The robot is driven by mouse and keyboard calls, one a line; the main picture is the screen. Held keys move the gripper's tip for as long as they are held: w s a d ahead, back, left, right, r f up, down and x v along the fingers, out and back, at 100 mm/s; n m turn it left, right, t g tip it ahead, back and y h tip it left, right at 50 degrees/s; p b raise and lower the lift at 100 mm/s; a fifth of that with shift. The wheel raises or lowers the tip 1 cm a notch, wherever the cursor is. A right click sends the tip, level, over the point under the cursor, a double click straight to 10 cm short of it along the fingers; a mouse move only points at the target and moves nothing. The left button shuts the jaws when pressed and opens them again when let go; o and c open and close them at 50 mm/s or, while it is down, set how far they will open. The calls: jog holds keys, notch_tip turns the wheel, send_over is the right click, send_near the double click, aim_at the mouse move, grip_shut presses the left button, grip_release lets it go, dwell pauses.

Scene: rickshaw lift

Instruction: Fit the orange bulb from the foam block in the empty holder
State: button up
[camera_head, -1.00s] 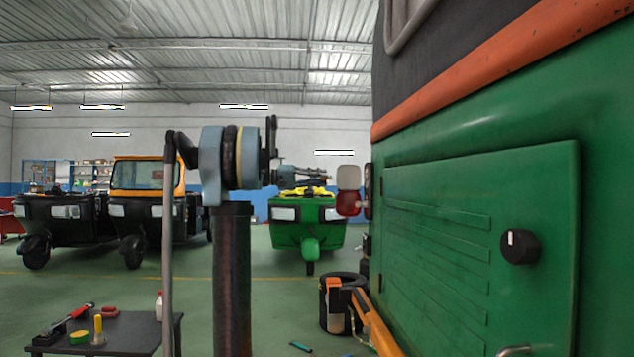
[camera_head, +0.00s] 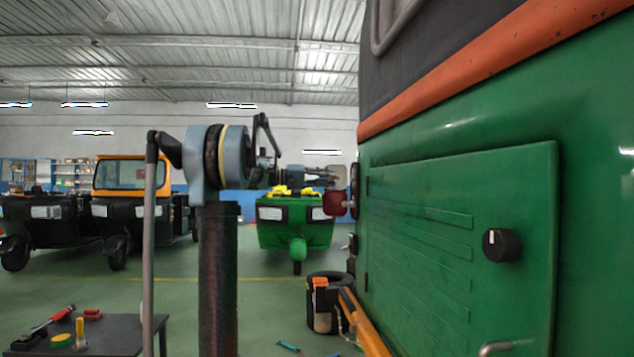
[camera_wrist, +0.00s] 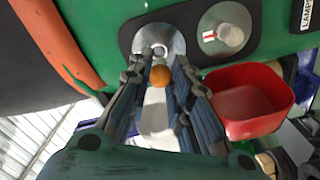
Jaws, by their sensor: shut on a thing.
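In the wrist view the orange bulb (camera_wrist: 160,75) sits between the fingertips of my gripper (camera_wrist: 157,82), which is shut on it. Just beyond the bulb is the empty holder (camera_wrist: 159,48), a round metallic cup with a ring-shaped socket on a dark plate. The bulb appears in line with the socket, a little short of it; contact cannot be told. In the head view my gripper (camera_head: 335,176) points right, close to the green vehicle's edge, and the bulb cannot be made out. I cannot pick out the foam block.
A second holder with a clear bulb (camera_wrist: 221,38) is to the right of the empty one. A red lens cover (camera_wrist: 245,100) hangs close to the right finger; a pale cover (camera_wrist: 156,112) shows below between the fingers. The green vehicle body (camera_head: 460,220) fills the right side.

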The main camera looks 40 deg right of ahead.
aim_at(339, 177)
jog(key=shift+x, duration=1.7)
jog(key=shift+s, duration=0.1)
jog(key=shift+s+d, duration=0.25)
jog(key=shift+d, duration=0.2)
dwell(1.8)
